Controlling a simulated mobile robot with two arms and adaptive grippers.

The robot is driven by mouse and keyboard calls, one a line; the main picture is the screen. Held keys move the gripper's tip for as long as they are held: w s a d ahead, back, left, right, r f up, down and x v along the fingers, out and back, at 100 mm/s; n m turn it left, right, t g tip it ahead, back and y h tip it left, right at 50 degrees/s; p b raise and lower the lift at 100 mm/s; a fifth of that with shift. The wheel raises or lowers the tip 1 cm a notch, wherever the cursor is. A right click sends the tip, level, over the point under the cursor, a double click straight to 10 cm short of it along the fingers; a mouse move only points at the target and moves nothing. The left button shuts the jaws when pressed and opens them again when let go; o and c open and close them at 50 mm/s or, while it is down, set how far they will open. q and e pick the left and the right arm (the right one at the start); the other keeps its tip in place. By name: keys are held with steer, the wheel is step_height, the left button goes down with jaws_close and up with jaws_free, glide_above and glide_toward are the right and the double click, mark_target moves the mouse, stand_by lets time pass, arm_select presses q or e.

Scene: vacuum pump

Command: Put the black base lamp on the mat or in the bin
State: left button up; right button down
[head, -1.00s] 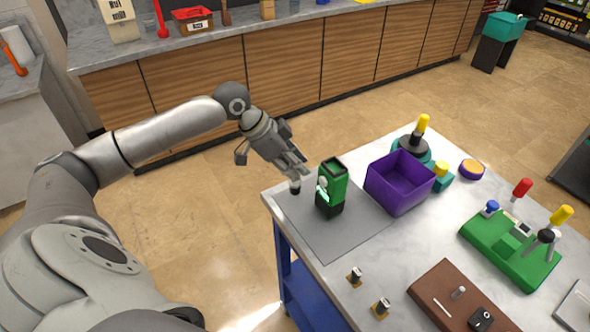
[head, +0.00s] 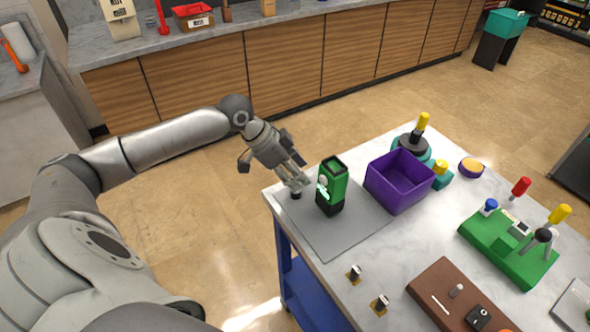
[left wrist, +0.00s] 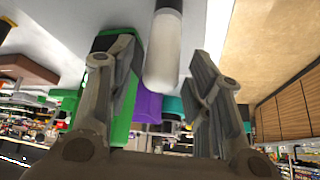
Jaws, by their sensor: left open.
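The black base lamp is a small white cylinder on a black base. In the head view its base (head: 296,194) stands on the left corner of the grey mat (head: 335,240), with its white part mostly hidden by my left gripper (head: 299,182). In the left wrist view the white lamp body (left wrist: 163,52) lies between the spread fingers of my left gripper (left wrist: 158,75), with space visible on both sides. That gripper is open. A purple open bin (head: 388,192) stands right of the mat. My right gripper is not in view.
A green and black box (head: 331,188) stands on the mat, close right of my left gripper; its green side (left wrist: 124,105) shows beside a finger in the left wrist view. A green block with knobs (head: 510,248) and a brown board (head: 455,295) lie farther right.

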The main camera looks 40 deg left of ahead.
arm_select(q)
steer(key=b+v, duration=0.2)
steer(key=v, duration=1)
steer(key=shift+b, duration=0.3)
steer(key=shift+r, duration=0.15)
